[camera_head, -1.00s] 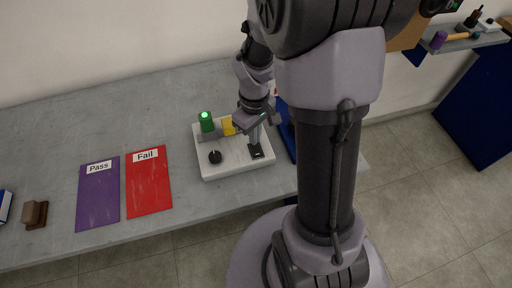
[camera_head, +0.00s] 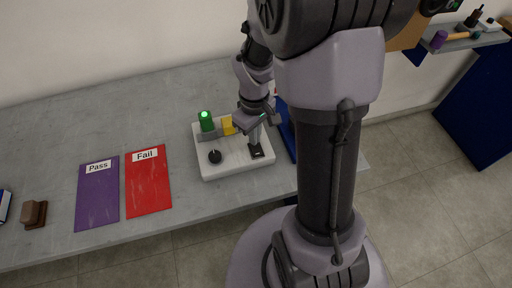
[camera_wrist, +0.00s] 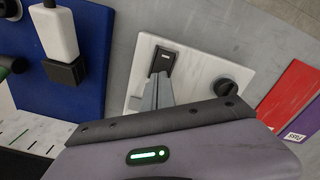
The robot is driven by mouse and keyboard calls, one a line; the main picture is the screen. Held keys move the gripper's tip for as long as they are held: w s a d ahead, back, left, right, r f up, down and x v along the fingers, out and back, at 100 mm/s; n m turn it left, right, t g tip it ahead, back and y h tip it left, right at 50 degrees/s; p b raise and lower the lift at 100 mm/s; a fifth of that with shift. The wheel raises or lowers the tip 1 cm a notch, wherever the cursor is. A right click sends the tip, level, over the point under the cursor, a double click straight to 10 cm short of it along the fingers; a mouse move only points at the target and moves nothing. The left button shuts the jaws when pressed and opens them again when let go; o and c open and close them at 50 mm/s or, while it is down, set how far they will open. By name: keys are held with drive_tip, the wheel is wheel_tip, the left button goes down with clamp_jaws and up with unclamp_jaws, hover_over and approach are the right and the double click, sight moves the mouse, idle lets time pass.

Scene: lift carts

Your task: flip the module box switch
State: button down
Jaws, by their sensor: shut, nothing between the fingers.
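The module box (camera_head: 225,168) is a white panel on the grey table. It carries a black switch (camera_head: 257,152) at its right, a round black knob (camera_head: 215,157), a lit green lamp (camera_head: 205,119) and a yellow block (camera_head: 228,125). My gripper (camera_head: 254,140) points down at the switch with its fingers together and empty. In the wrist view the fingertips (camera_wrist: 160,78) are at the lower part of the black switch (camera_wrist: 162,57), which shows a small white mark. I cannot tell whether they touch it. The knob also shows in the wrist view (camera_wrist: 233,94).
A purple Pass mat (camera_head: 98,195) and a red Fail mat (camera_head: 148,182) lie left of the box. A brown block (camera_head: 34,213) sits further left. A blue panel (camera_wrist: 88,60) with a white-and-black item stands close beside the box. The table behind the mats is clear.

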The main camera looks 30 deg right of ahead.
drive_tip(key=shift+f+b, duration=0.55)
drive_tip(key=shift+f, duration=0.2)
drive_tip(key=shift+r, duration=0.1)
wheel_tip(320, 180, up, 7)
drive_tip(key=p, duration=0.6)
idle(0.3)
